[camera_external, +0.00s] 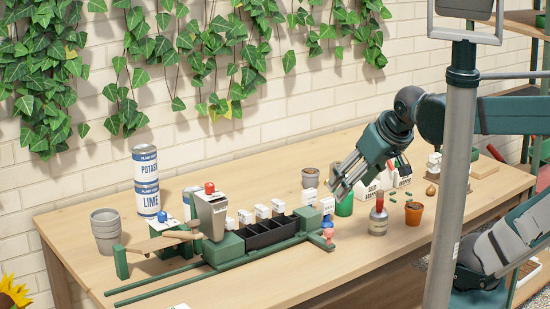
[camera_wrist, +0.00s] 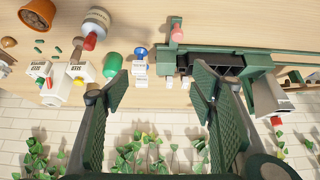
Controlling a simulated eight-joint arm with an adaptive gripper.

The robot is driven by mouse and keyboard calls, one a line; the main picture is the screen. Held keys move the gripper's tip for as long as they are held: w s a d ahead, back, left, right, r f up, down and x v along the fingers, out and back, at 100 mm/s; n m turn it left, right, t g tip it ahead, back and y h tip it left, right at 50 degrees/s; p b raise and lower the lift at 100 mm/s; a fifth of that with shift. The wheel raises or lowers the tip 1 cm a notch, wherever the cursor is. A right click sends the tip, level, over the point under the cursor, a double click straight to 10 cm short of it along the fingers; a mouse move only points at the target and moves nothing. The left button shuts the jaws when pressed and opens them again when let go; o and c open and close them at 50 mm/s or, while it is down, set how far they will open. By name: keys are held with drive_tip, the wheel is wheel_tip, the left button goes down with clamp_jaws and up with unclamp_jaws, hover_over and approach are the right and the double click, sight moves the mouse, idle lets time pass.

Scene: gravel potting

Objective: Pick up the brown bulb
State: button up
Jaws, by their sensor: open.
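The brown bulb (camera_external: 431,190) is a small rounded thing on the table, right of the orange pot, in the external view. In the wrist view a small brown rounded thing that looks like the bulb (camera_wrist: 8,42) lies at the far left edge. My gripper (camera_external: 342,186) is above the table, left of the bulb and well apart from it. In the wrist view my gripper (camera_wrist: 162,84) has its two green fingers wide apart, with nothing held between them.
White seed boxes (camera_external: 367,190) and a green container (camera_external: 344,206) stand nearby. A black compartment tray (camera_external: 268,238) is to the left. The front right tabletop is clear.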

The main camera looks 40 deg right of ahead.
drive_tip(key=c, duration=0.7)
drive_tip(key=shift+o, duration=0.2)
drive_tip(key=shift+d, duration=0.1)
